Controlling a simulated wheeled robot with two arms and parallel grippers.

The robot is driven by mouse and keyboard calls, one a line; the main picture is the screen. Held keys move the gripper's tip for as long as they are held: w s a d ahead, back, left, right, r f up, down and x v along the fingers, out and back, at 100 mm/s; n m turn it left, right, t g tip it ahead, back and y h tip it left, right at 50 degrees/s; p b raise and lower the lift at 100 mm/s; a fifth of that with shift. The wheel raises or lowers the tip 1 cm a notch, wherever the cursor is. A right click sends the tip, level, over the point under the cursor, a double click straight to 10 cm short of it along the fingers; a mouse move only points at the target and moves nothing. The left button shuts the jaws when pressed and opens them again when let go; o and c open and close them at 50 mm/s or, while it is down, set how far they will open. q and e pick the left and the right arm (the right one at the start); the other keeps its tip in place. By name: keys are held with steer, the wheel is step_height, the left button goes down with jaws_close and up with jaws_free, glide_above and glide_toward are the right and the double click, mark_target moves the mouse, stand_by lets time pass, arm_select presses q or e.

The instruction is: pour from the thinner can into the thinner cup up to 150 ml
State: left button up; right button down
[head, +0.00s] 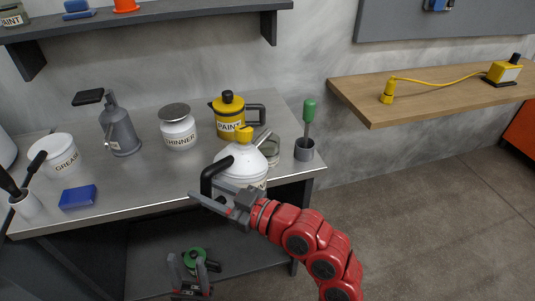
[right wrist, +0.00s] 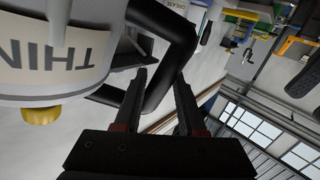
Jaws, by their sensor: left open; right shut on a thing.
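The thinner can (head: 240,160), white with a yellow cap and a black handle, is roughly upright near the bench's front edge. Its label, partly reading "THIN", shows upside down in the right wrist view (right wrist: 50,55). My right gripper (head: 222,203) is shut on the can's black handle (right wrist: 165,80). I cannot tell whether the can touches the bench. My left gripper (head: 187,262) is open and low, in front of the lower shelf.
A wooden shelf (head: 430,90) is at right.

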steer(key=shift+a+r, duration=0.2)
steer(key=shift+w+a+r, duration=0.15)
steer(key=shift+a, duration=0.15)
steer(key=shift+w+a+r, duration=0.15)
steer(key=shift+a, duration=0.1)
steer(key=s+a+f+p, duration=0.1)
steer(key=s+f+p, duration=0.3)
steer(key=s, duration=0.4)
steer(key=shift+s+p, duration=0.15)
steer(key=shift+p, duration=0.25)
stand_by(0.3)
steer(key=shift+a+f, duration=0.1)
steer(key=shift+f, duration=0.05)
